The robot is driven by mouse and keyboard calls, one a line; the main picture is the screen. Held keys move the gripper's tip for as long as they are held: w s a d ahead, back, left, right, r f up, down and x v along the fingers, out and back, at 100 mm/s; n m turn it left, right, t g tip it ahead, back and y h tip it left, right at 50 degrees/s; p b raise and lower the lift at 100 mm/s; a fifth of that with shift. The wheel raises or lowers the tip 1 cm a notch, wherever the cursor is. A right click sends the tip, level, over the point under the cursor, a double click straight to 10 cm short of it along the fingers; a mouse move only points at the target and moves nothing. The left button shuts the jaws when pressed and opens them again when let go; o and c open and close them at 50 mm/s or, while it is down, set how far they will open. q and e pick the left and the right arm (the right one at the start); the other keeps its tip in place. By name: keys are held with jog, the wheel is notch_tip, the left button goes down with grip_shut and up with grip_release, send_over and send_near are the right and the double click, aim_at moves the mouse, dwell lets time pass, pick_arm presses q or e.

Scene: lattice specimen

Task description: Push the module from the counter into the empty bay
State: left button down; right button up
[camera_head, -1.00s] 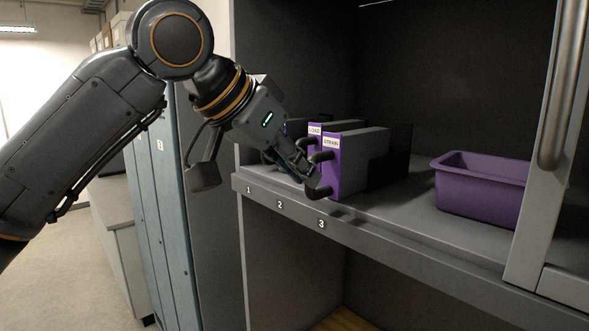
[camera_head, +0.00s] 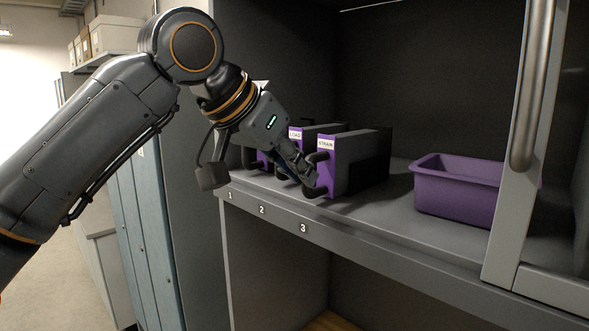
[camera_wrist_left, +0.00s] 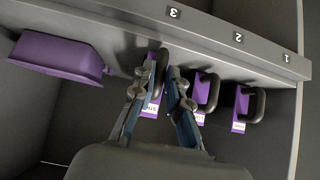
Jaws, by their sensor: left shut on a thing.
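The module labelled STRAIN (camera_head: 326,166), with a purple front and a grey body, stands upright on the counter (camera_head: 385,215) behind number 3. Its rear part is inside or against a dark bay housing (camera_head: 370,172); how deep is hard to tell. My left gripper (camera_head: 311,186) is at its front, shut on its black handle. The wrist view shows my left fingers (camera_wrist_left: 163,85) on both sides of this handle, with part of the purple front (camera_wrist_left: 151,105) between them. My right gripper is not in view.
The LOAD module (camera_head: 295,136) stands left of STRAIN, and another purple-fronted module (camera_head: 262,158) is farther left, partly hidden by my arm. A purple tub (camera_head: 455,190) stands to the right. A cabinet door with a long handle (camera_head: 526,110) bounds the right side.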

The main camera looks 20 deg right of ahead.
aim_at(308, 158)
pick_arm(q)
jog(key=shift+w+d, duration=0.25)
jog(key=shift+d, duration=0.55)
jog(key=shift+w+d, duration=0.25)
jog(key=shift+d, duration=0.5)
jog(key=shift+r, duration=0.2)
jog(key=c, duration=1.5)
grip_release()
jog(key=shift+d, duration=0.1)
jog(key=shift+o, duration=1.2)
jog(key=shift+w+d, duration=0.1)
jog(key=shift+d, duration=0.2)
jog(key=o, duration=0.5)
jog(key=shift+a+f, duration=0.15)
jog(key=shift+f, duration=0.05)
jog(key=shift+a, duration=0.15)
